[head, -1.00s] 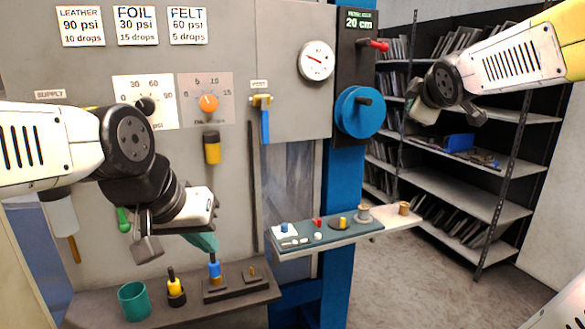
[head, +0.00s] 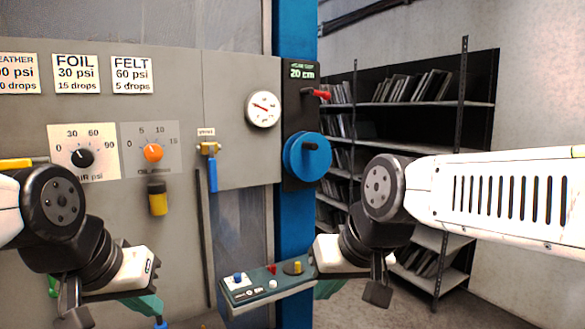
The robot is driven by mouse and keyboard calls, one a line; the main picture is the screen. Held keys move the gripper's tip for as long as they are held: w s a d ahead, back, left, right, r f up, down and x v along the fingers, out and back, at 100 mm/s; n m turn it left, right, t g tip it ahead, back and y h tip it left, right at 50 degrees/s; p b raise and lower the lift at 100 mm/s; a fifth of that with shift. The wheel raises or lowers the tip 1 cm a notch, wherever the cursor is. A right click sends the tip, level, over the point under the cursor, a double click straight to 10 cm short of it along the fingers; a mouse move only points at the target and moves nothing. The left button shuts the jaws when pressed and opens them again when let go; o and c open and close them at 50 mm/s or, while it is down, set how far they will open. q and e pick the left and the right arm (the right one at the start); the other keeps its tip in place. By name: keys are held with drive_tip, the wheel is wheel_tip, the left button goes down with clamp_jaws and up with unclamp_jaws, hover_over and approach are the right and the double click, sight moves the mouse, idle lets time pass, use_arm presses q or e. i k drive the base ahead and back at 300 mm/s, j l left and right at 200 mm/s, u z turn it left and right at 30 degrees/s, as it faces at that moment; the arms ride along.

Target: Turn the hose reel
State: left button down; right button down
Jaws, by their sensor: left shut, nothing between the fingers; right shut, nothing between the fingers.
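The hose reel (head: 300,158) is a round blue disc with a dark knob on its face, mounted on a dark plate on the blue post right of the panel. My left gripper (head: 146,305) hangs low at the left, in front of the panel, away from the reel; it is shut and empty. My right gripper (head: 326,289) is below the reel, near the right end of the small shelf in the picture, and does not touch the reel. It is shut and empty, its tips partly hidden by its own wrist.
A red lever (head: 318,94) and a "20 cm" display (head: 301,73) sit above the reel. The green shelf (head: 240,296) with small parts juts out below. A gauge (head: 263,109), an orange dial (head: 153,152) and a blue-handled valve (head: 212,175) are on the panel. Storage racks (head: 425,104) stand behind.

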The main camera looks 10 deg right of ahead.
sight(306, 156)
drive_tip(key=i+l+u, duration=0.2)
drive_tip(key=i+l, duration=0.15)
drive_tip(key=l, duration=0.25)
drive_tip(key=i+l+u, duration=0.1)
drive_tip(key=l, duration=0.25)
drive_tip(key=i+l+u, duration=0.1)
drive_tip(key=i+l, duration=0.15)
drive_tip(key=i+l+u, duration=0.1)
drive_tip(key=l, duration=0.3)
drive_tip(key=i+l+u, duration=0.1)
drive_tip(key=l, duration=0.25)
drive_tip(key=i+l, duration=0.15)
drive_tip(key=l, duration=0.25)
drive_tip(key=i+u, duration=0.05)
